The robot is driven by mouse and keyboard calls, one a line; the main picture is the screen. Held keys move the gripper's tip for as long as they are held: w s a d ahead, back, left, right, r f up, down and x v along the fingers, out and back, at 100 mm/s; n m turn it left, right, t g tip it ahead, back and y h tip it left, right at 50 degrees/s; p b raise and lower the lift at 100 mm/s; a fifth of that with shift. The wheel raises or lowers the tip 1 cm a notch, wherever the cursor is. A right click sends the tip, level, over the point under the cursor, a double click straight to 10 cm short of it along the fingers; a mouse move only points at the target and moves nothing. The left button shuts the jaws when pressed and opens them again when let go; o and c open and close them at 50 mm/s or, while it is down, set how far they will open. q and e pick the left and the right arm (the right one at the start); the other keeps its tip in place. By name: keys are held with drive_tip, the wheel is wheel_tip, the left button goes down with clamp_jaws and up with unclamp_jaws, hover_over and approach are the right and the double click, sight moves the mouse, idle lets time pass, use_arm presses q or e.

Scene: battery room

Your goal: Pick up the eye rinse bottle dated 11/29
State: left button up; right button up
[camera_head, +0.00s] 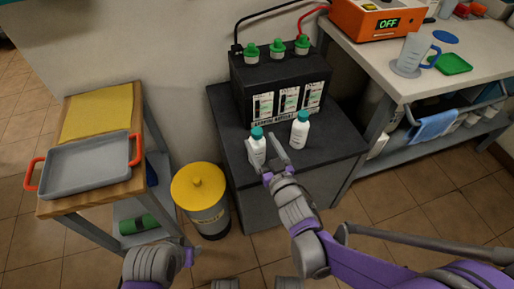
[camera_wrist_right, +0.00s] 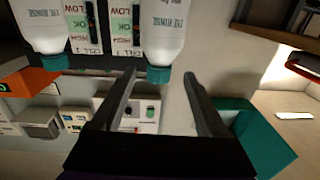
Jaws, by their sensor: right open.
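Two white eye rinse bottles with teal caps stand upright on a dark stand: a left bottle (camera_head: 257,150) and a right bottle (camera_head: 299,130). In the right wrist view, which is upside down, both show "EYE RINSE" labels; I cannot read a date on either. My right gripper (camera_head: 272,150) is open at the left bottle. In the wrist view the cap of the nearer bottle (camera_wrist_right: 158,30) shows by the tips of the open fingers (camera_wrist_right: 160,85), not clamped; the other bottle (camera_wrist_right: 42,25) is outside them. My left gripper (camera_head: 182,243) shows only partly at the lower left.
A black battery (camera_head: 280,75) with green caps and label strips stands right behind the bottles. A yellow-lidded bin (camera_head: 199,185) and a cart with a grey tray (camera_head: 85,166) are to the left. A white bench (camera_head: 400,70) with an orange device is to the right.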

sight(259, 138)
drive_tip(key=x, duration=0.4)
drive_tip(key=shift+w+b, duration=0.15)
drive_tip(key=shift+b, duration=0.15)
clamp_jaws()
drive_tip(key=shift+r, duration=0.1)
idle(1.0)
